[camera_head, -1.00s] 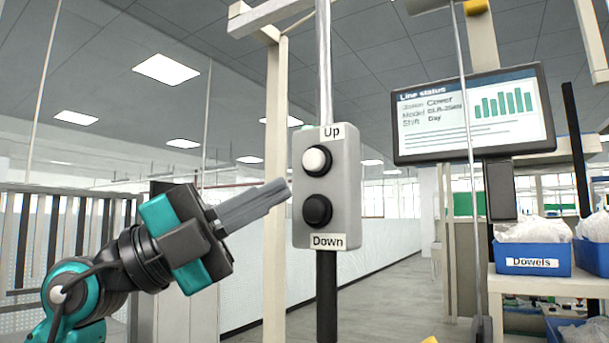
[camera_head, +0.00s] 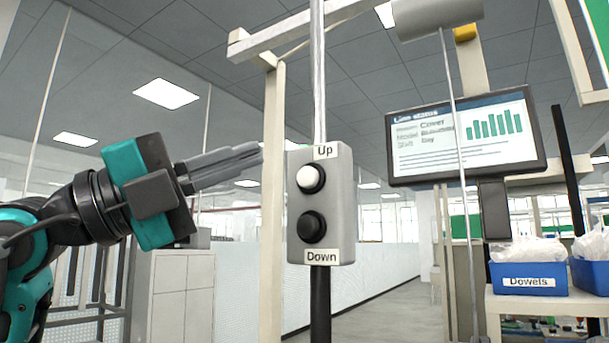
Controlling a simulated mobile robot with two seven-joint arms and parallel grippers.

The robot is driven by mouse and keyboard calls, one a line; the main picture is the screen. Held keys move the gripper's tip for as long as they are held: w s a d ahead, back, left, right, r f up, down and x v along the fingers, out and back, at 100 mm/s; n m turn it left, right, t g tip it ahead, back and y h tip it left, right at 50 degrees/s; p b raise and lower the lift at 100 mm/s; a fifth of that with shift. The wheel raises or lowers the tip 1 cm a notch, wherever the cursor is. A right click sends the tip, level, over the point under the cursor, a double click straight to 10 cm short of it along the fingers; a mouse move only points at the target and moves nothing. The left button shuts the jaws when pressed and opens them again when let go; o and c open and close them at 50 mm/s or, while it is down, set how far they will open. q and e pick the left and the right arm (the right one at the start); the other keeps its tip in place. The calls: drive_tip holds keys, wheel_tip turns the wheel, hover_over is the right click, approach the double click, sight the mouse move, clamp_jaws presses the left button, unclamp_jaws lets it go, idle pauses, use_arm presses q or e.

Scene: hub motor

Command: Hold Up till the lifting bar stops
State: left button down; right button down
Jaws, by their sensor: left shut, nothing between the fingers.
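A grey push-button box (camera_head: 321,204) hangs on a pole in the middle of the head view. Its white upper button (camera_head: 310,179) sits below the label Up, and its black lower button (camera_head: 311,227) sits above the label Down. My left gripper (camera_head: 258,153) is shut and empty. Its fingertips point right, to the left of the box and roughly at the height of its top edge, apart from the white button. My right gripper is not in view. I cannot pick out the lifting bar with certainty.
A line-status monitor (camera_head: 463,137) hangs to the right. Blue Dowels bins (camera_head: 529,279) stand on a shelf at the lower right. A cream post (camera_head: 273,220) stands just left of the box, behind my fingertips. A thin cord hangs in front of the monitor.

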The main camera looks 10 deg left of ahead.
sight(308, 177)
use_arm(q)
drive_tip(key=w+d+p, duration=0.1)
drive_tip(key=w+d, duration=0.1)
drive_tip(key=w, duration=0.5)
drive_tip(key=shift+w+d+p, duration=0.2)
drive_tip(key=shift+d+p, duration=0.1)
drive_tip(key=shift+d, duration=0.05)
idle(0.6)
idle(0.9)
drive_tip(key=shift+w+d+p, duration=0.15)
drive_tip(key=shift+w+p, duration=0.15)
drive_tip(key=shift+w, duration=0.1)
idle(0.6)
